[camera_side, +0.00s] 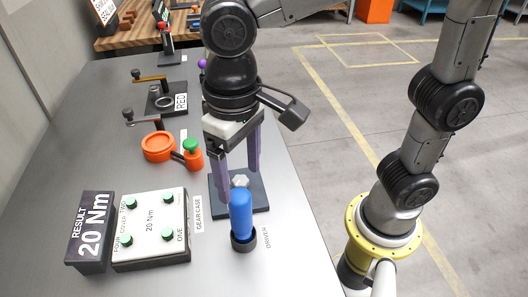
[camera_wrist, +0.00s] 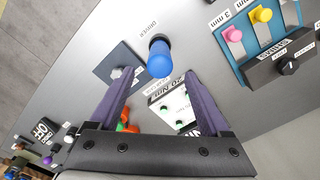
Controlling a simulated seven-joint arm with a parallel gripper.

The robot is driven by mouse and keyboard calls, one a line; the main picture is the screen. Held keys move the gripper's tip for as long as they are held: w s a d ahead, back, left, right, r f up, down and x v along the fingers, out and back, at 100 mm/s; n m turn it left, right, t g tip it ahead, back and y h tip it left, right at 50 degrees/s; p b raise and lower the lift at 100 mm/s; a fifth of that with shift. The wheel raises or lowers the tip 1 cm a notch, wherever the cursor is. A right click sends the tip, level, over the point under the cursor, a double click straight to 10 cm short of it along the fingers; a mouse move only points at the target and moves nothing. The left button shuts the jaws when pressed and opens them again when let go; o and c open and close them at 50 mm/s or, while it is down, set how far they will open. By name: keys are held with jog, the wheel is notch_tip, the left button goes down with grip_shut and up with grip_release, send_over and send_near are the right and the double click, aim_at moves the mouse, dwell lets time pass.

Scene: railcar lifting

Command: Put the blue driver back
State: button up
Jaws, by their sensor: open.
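The blue driver (camera_side: 241,215) stands upright in a round dark holder (camera_side: 244,243) beside the DRIVER label. In the wrist view the driver (camera_wrist: 160,60) also sits in its holder, just beyond the fingertips. My gripper (camera_side: 239,184) is open, with its purple fingers pointing down. It is empty and apart from the driver, over the dark plate behind it in the side view. In the wrist view my gripper (camera_wrist: 154,80) has its two fingers spread wide with nothing held between them. The driver's lower end is hidden inside the holder.
A dark plate with a pale hex nut (camera_side: 240,181) lies behind the driver. A white 20 Nm box with green knobs (camera_side: 151,230) and a RESULT block (camera_side: 90,230) stand left. An orange dish (camera_side: 158,146) is farther back. A holder with yellow and pink keys (camera_wrist: 262,15) shows in the wrist view.

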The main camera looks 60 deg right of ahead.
jog(key=s+d+t, duration=0.2)
jog(key=s+d, duration=0.1)
jog(key=d, duration=0.7)
jog(key=s+d+t, duration=0.3)
jog(key=d, duration=0.8)
jog(key=shift+s+f+t, duration=0.3)
jog(key=shift+s, duration=0.1)
